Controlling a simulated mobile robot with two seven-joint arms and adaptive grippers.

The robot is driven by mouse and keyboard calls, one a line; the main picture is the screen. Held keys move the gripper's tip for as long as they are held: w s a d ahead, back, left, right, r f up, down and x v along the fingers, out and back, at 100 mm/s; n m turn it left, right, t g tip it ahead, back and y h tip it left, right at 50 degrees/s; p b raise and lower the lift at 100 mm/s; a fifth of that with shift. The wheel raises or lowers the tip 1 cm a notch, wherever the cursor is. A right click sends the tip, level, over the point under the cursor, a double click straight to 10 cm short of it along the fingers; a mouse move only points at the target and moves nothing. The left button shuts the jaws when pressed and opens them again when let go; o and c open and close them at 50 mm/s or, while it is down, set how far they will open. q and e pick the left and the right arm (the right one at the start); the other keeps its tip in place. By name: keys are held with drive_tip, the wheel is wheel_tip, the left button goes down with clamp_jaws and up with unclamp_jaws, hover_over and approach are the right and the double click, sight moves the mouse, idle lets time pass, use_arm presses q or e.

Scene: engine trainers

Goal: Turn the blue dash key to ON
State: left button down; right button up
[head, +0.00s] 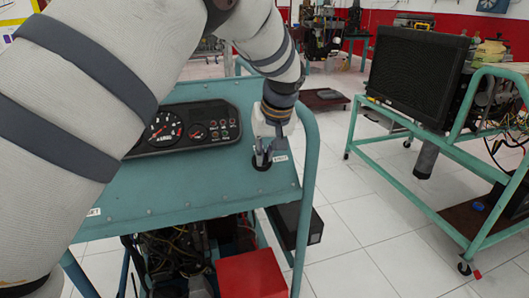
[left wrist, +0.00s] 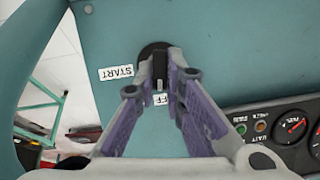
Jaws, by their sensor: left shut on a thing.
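My left gripper (head: 263,154) reaches down to the key switch on the right part of the teal dash panel (head: 215,178). In the left wrist view its fingertips (left wrist: 161,70) are closed in on the dash key (left wrist: 160,66), which looks dark there and is mostly hidden between them. No blue shows on it. The round black switch base (left wrist: 147,49) lies around the tips. My right gripper is not in view.
A gauge cluster (head: 185,129) sits left of the switch. The teal frame rail (head: 309,150) rises close to the right of my gripper. A red box (head: 250,275) and wiring are below the panel. Another teal engine stand with a black radiator (head: 418,75) stands right, across open tiled floor.

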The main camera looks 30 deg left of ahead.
use_arm(q)
drive_tip(key=m, duration=0.1)
drive_tip(key=m+y, duration=0.1)
drive_tip(key=m, duration=0.1)
drive_tip(key=shift+w+d+f+m+g, duration=0.1)
drive_tip(key=shift+w+d+m+g, duration=0.05)
drive_tip(key=shift+m+g, duration=0.2)
drive_tip(key=shift+d+m+g+y, duration=0.1)
drive_tip(key=shift+m+g+y, duration=0.3)
drive_tip(key=shift+m, duration=0.85)
drive_tip(key=c, duration=1.7)
unclamp_jaws()
drive_tip(key=v, duration=1.2)
drive_tip(key=shift+d+f, duration=0.1)
drive_tip(key=shift+d, duration=0.1)
